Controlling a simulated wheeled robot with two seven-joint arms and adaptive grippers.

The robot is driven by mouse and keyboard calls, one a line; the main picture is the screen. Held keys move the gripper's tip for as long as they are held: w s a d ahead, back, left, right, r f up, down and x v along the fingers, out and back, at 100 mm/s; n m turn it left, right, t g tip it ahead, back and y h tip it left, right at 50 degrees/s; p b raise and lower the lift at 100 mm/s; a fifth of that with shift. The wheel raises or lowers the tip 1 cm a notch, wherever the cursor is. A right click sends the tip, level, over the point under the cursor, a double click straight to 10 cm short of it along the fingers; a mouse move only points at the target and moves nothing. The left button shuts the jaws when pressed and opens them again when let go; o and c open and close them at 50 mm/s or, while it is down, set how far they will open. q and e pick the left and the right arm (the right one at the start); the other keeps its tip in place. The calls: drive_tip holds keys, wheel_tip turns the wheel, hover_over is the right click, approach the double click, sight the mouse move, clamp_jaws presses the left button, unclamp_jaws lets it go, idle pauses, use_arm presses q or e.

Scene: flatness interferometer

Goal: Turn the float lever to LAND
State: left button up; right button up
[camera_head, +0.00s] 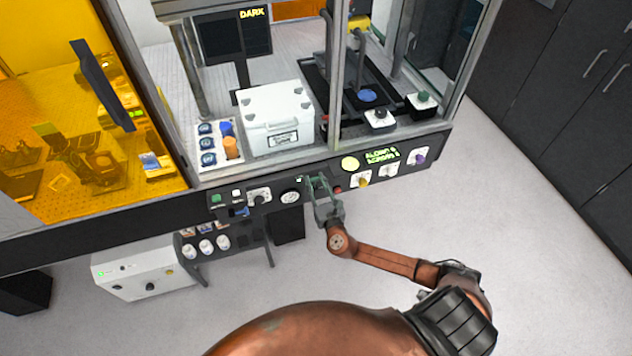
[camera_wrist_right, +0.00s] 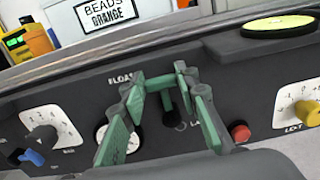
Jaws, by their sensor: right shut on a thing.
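The float lever (camera_wrist_right: 172,110) is a dark handle on the black front panel, between the green fingers of my right gripper in the right wrist view. The FLOAT label (camera_wrist_right: 120,78) is to its upper left. Part of the LAND label (camera_wrist_right: 188,126) shows to its lower right. My right gripper (camera_head: 318,182) is at the panel in the head view, and its fingers (camera_wrist_right: 166,80) are closed around the lever. The fingers partly hide the lever, so its exact angle is hard to tell. My left gripper is not in view.
A round gauge (camera_head: 290,196) is left of the gripper and a red button (camera_wrist_right: 240,132) right of it. Knobs line the panel, including a yellow one (camera_head: 362,181) and a purple one (camera_head: 419,159). A white box (camera_head: 275,112) stands behind. The floor in front is open.

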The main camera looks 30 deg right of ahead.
sight(328, 178)
drive_tip(key=shift+c, duration=0.8)
